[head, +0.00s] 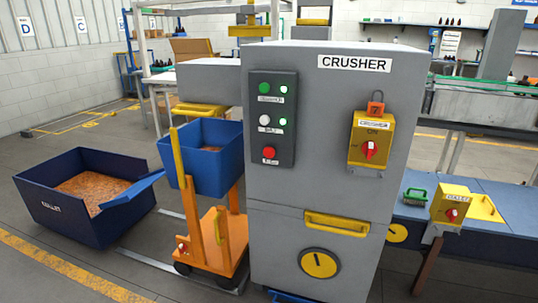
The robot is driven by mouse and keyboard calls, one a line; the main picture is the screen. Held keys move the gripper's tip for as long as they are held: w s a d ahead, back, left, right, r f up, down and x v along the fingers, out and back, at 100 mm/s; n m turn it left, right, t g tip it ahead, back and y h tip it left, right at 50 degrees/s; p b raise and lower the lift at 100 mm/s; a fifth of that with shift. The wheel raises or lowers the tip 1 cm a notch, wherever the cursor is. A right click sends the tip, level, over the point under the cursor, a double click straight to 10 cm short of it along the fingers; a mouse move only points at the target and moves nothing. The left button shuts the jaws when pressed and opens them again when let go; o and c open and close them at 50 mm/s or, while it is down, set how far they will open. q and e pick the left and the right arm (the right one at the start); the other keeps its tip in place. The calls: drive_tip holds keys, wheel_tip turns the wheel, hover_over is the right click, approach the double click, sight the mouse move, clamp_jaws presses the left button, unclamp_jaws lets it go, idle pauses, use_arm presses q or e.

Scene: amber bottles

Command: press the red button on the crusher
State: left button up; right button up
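The crusher (320,180) is a tall grey cabinet with a "CRUSHER" label, standing in the middle of the head view. A dark control panel (273,118) is on the left of its front face. The red button (269,152) is the lowest button on this panel, below a white button (265,120) and a green button (265,87). Green lamps are lit beside the upper two buttons. A yellow switch box (370,138) with a red rotary knob and an orange padlock is on the right of the face. Neither of my grippers is in view.
An orange trolley with a blue bin (205,157) stands close left of the crusher. A larger dark blue bin (88,196) of orange-brown bits lies further left. A blue bench (500,215) with a yellow switch box (450,204) adjoins on the right. Floor at the lower left is clear.

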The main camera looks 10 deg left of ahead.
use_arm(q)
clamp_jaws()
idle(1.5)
